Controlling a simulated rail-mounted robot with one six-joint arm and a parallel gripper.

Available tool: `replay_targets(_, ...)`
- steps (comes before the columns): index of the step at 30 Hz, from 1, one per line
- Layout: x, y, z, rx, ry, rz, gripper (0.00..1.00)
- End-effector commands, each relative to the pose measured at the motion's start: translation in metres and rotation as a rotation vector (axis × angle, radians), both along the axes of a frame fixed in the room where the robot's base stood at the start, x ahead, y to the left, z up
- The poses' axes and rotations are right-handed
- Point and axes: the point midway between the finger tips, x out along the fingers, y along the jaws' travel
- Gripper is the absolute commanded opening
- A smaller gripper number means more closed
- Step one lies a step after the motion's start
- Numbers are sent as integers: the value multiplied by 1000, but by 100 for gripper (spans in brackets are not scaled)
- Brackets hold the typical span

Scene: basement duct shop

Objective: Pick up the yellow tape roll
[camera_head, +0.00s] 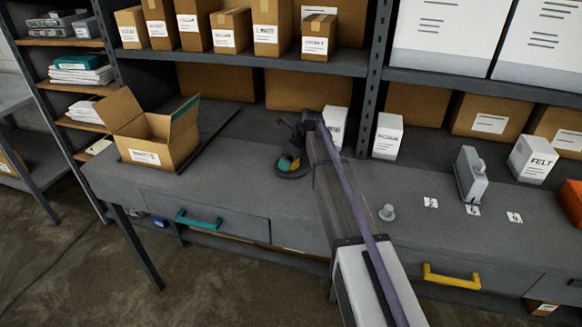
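A small round item (292,172), dark at its rim with yellow and teal patches, lies on the grey workbench just left of my arm. It may be the yellow tape roll, but it is too small and partly covered to be sure. My gripper (287,148) is dark and reaches down right over this item. Its fingertips blend into the item, so I cannot see whether they touch it or how wide they stand.
An open cardboard box (160,140) stands at the bench's left end. White boxes (387,136), a grey device (470,175), a small grey knob-like part (387,212) and numbered tags (431,203) are to the right. A loaded shelf (240,57) runs above.

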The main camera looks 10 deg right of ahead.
Motion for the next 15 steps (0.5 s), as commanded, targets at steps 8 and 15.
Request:
replay_targets(8,0,0,1,0,0,0,68)
replay_targets(15,0,0,1,0,0,0,45)
